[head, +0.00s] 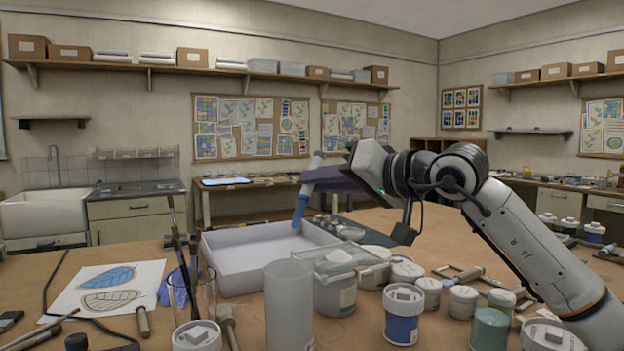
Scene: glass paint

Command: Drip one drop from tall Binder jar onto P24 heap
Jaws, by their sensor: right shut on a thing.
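My right gripper (335,181) is raised above the back right of the pale tray. It is shut on a slim blue-and-white tool (302,205), which looks like a dropper and is tilted, blue end down. A tall frosted cylinder (289,308) stands at the front middle; no label is readable, so I cannot tell whether it is the Binder jar. Several lidded jars stand right of it, including a blue-and-white one (403,315). I cannot make out a P24 label or heap. My left gripper is out of view.
The pale tray (222,285) lies behind the cylinder. Jars and tools crowd the front right. The table (440,235) is clear farther back right.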

